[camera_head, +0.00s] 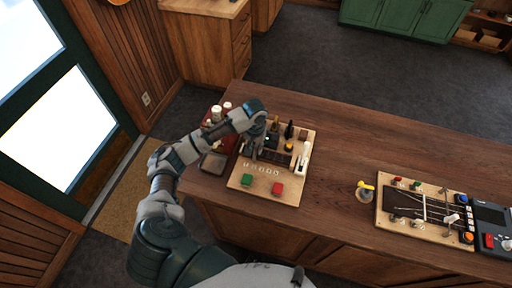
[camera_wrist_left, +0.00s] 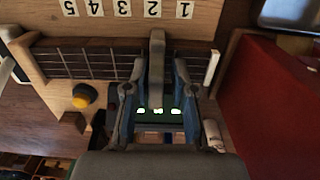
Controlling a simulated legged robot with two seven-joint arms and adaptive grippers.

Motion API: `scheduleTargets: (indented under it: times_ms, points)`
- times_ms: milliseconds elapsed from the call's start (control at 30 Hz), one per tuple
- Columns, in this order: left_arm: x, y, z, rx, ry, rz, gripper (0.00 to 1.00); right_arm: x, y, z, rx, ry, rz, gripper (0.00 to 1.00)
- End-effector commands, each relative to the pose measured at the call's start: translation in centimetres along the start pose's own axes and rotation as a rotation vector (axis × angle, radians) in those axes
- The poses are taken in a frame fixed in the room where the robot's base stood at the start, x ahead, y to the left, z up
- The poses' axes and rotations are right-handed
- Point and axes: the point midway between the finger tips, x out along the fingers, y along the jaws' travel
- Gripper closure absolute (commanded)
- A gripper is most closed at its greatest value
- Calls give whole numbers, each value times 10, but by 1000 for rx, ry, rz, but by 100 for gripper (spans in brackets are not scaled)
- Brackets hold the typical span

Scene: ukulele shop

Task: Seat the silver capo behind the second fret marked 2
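My left gripper (camera_head: 257,152) is over the small fretboard jig on the counter. In the left wrist view its two fingers (camera_wrist_left: 158,85) stand either side of a grey bar, which looks like the silver capo (camera_wrist_left: 157,58), and appear closed on it. The capo lies across the dark fretboard (camera_wrist_left: 80,62), roughly in line with the label 2 (camera_wrist_left: 153,9). I cannot tell whether it touches the strings. Number tiles run 1 to 5 from right to left in that view; the white nut (camera_wrist_left: 212,67) is at the right end. My right gripper is not in view.
A red tray (camera_head: 217,140) with bottles is on the left. A second strung board (camera_head: 400,212) stands right; the counter between is mostly clear.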

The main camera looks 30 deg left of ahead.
Motion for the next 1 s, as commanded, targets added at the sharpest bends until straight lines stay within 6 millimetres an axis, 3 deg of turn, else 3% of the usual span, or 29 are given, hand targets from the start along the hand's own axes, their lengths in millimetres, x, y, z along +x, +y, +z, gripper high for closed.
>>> scheduleTargets:
  times_ms: [433,733,1000]
  points:
    - [-33,1,0,0,0,-2,75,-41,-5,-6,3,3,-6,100]
    - [-57,0,0,0,0,-1,75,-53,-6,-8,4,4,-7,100]
    - [-79,0,-1,0,3,1,75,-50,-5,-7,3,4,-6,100]
